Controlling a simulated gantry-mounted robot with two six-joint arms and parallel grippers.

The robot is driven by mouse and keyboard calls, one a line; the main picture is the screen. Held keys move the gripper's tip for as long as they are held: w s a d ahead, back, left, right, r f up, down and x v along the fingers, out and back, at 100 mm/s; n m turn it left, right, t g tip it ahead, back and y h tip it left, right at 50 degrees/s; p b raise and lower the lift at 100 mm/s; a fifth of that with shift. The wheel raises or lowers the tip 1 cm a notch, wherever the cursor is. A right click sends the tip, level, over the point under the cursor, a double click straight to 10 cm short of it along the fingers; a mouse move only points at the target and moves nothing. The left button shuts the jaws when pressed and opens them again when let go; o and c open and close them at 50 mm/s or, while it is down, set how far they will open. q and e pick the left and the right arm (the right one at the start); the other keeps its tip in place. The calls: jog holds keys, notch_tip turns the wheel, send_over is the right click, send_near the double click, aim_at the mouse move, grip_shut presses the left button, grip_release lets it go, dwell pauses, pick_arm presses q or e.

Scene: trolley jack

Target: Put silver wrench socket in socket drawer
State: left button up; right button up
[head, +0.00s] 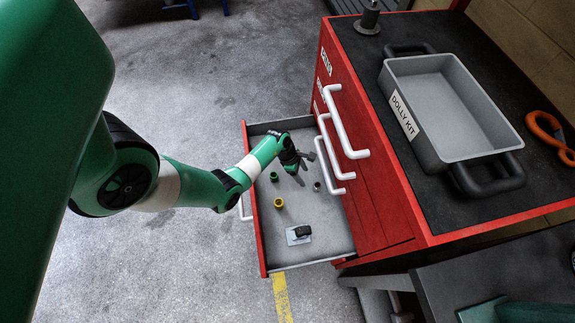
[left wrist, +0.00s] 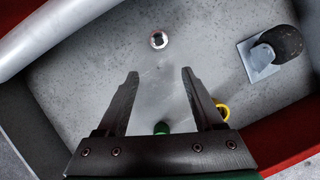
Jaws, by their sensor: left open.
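The small silver wrench socket (head: 317,186) lies on the grey floor of the open red drawer (head: 326,238), close to the cabinet side. My left gripper (head: 305,168) reaches into the drawer from the left, open and empty. In the left wrist view the silver socket (left wrist: 158,40) shows beyond the gap between the open fingertips (left wrist: 160,73), apart from them. A green socket (head: 274,177) and a yellow socket (head: 278,202) lie in the same drawer. Both are partly hidden behind the gripper in the left wrist view. My right gripper is not in view.
A black caster on a metal plate (head: 298,233) lies at the drawer's near end. White handles (head: 333,150) of the closed drawers jut out close to my gripper. A grey Dolly Kit tray (head: 450,105) and an orange tool (head: 548,135) lie on the cabinet top.

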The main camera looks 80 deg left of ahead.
pick_arm(q)
jog(key=s+a+p, duration=0.1)
jog(key=s+a, duration=0.1)
jog(key=s, duration=0.5)
jog(key=shift+s+p, duration=0.35)
jog(key=shift+s, duration=0.05)
jog(key=shift+a, duration=0.1)
